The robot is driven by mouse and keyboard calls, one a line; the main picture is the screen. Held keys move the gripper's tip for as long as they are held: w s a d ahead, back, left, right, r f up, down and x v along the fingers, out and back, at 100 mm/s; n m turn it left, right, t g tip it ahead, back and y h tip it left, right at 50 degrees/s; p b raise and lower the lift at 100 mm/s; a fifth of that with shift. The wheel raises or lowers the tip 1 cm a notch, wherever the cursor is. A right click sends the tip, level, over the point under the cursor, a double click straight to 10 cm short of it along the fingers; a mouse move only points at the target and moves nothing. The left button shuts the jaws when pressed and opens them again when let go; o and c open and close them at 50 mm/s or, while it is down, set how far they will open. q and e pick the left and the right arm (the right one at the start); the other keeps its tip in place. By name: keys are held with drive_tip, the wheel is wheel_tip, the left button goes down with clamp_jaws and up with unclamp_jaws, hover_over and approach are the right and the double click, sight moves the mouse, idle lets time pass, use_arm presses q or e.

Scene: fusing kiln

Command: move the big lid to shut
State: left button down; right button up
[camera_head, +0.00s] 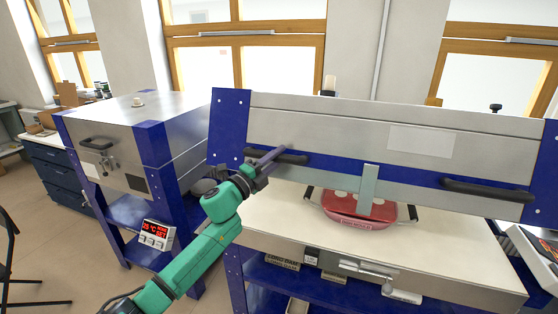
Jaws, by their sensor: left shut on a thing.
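The big lid (345,121) of the large kiln is silver with blue ends and a blue front strip. It is raised and tilted up above the pale kiln bed (278,212), with a gap between them. It has two dark handles, a left one (291,159) and a right one (487,190). My left gripper (270,160) is shut on the left handle. My right gripper is not in view.
A red object (350,214) sits on the bed under the lid, behind a grey upright bar (368,188). A smaller closed kiln (140,128) stands at left. A control box with a red display (158,230) is on its lower shelf.

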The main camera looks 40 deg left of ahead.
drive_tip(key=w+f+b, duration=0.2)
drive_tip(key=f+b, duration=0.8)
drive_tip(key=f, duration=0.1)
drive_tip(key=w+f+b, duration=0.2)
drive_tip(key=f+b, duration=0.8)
drive_tip(key=b, duration=0.1)
use_arm(q)
drive_tip(key=s+d+f+m+t+b, duration=0.1)
drive_tip(key=f+b, duration=0.3)
drive_tip(key=f, duration=0.8)
drive_tip(key=s+f+m+t+h+b, duration=0.1)
drive_tip(key=f+b, duration=0.4)
drive_tip(key=f, duration=0.8)
drive_tip(key=shift+s+d+f+m+t+h, duration=0.3)
drive_tip(key=shift+s+t, duration=0.4)
drive_tip(key=shift+s, duration=0.4)
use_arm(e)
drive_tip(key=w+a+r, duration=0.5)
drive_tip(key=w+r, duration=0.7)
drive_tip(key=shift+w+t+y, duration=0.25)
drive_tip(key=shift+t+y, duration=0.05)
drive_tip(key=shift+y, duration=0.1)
use_arm(q)
drive_tip(key=c, duration=0.7)
unclamp_jaws()
drive_tip(key=shift+o, duration=0.5)
drive_tip(key=shift+w, duration=0.1)
drive_tip(key=shift+r, duration=0.1)
